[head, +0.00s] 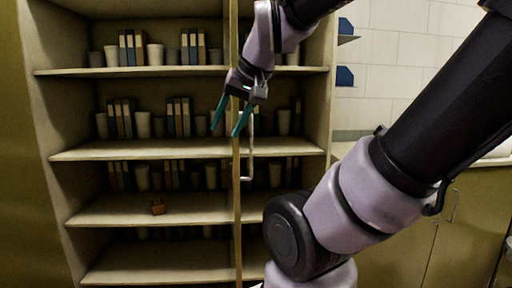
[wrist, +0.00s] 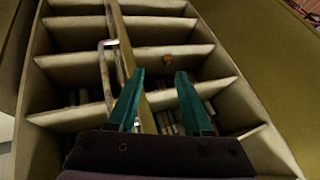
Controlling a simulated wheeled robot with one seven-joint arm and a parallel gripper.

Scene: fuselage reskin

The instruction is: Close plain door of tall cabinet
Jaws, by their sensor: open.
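The tall cabinet (head: 140,155) stands open in front of me, its shelves showing. Its plain door (head: 236,200) is swung out and seen nearly edge-on, as a thin vertical strip in the head view; it also shows in the wrist view (wrist: 122,45). A pale bar handle (head: 249,150) is on the door's right face; it appears left of the door in the wrist view (wrist: 106,75). My gripper (head: 227,131) is open, its teal fingers near the door edge at about the handle's upper part.
Binders and cups line the shelves. A small orange-brown object (head: 157,207) sits on a lower shelf. Low cabinets with a handle (head: 452,207) stand at the right, below a tiled wall with small blue-loaded shelves (head: 345,76). My arm covers much of the right side.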

